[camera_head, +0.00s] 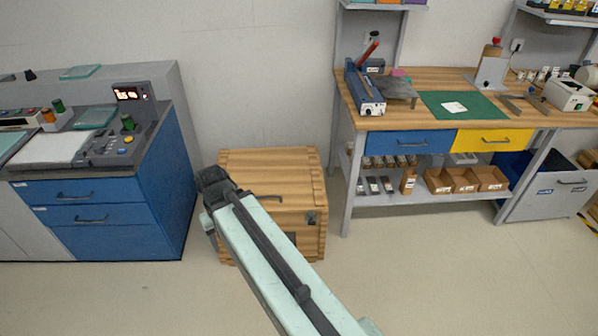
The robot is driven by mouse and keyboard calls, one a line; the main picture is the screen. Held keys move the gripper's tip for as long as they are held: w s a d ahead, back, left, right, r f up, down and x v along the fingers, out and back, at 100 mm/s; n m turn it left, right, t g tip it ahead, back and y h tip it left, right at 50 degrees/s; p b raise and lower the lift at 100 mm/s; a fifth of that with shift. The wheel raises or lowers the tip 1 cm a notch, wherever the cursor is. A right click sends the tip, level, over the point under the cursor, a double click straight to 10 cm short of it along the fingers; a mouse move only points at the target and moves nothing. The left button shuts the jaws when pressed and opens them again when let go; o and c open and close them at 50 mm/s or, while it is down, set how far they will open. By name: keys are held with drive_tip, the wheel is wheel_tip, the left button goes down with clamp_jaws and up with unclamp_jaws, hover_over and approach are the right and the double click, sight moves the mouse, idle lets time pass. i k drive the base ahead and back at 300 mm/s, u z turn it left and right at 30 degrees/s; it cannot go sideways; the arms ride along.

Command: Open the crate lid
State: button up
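A wooden slatted crate (314,240) stands on the floor against the wall, between the blue cabinet and the workbench. Its lid (270,166) looks shut and lies flat. A dark handle (264,197) shows near the lid's front edge, and a small dark latch-like fitting (311,218) is on the right of the front face. My mint-green arm crosses in front of the crate and covers its left and lower front. The arm's dark joint is at the crate's left edge in the picture. I cannot make out my gripper; it seems hidden behind the arm.
A blue-fronted cabinet (90,215) with a control panel stands left of the crate. A wooden workbench (430,88) with a lower shelf stands to the right, its grey leg (351,190) close to the crate. The floor (430,275) in front is clear.

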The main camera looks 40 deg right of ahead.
sight(284, 179)
drive_tip(key=z, duration=0.8)
drive_tip(key=k, duration=0.45)
drive_tip(key=z, duration=0.25)
drive_tip(key=i, duration=1.35)
drive_tip(key=u, duration=0.6)
